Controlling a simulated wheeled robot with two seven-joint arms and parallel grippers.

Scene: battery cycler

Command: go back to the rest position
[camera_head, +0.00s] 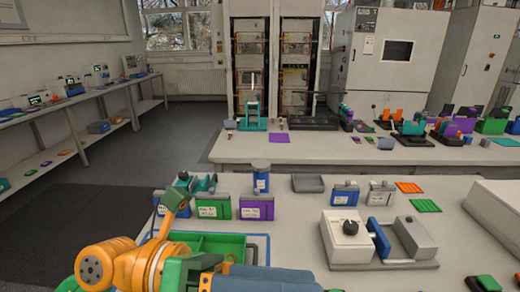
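My orange arm (125,262) shows at the lower left, over the near bench's front edge. A narrow orange part of it (165,215) rises beside the small boxes on the bench. I cannot make out the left gripper's fingertips or anything held between them. My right gripper is not in view.
The near bench holds a green tray (225,243), a green labelled box (212,206), a purple box (257,207), a blue labelled box (345,193), a grey tray (308,183) and a white device with a black knob (346,238). Bare bench lies between tray and device.

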